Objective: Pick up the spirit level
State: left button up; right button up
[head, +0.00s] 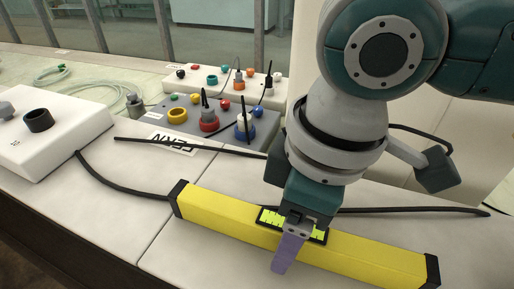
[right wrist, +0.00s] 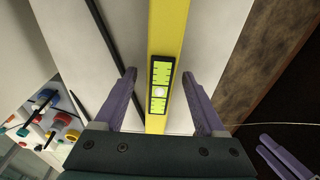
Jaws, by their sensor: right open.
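The spirit level (head: 368,254) is a long yellow bar with black end caps, lying on the pale bench top in the head view. Its green vial window (head: 268,217) is near the middle. My right gripper (right wrist: 158,75) is open above the level. In the right wrist view its purple fingers are on either side of the yellow bar (right wrist: 168,25), apart from it, near the vial window. In the head view only the near finger shows clearly; the far one is hidden. Purple fingers of my left gripper (right wrist: 285,154) show at the lower right of the wrist view, their opening unclear.
A grey control box (head: 222,125) with coloured knobs stands behind the level, and a white one (head: 178,84) behind that. A white box with a black knob (head: 38,120) stands at left. Black cables run across the bench near the level. The bench's front edge is close.

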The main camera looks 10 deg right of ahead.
grip_shut()
dwell(0.5)
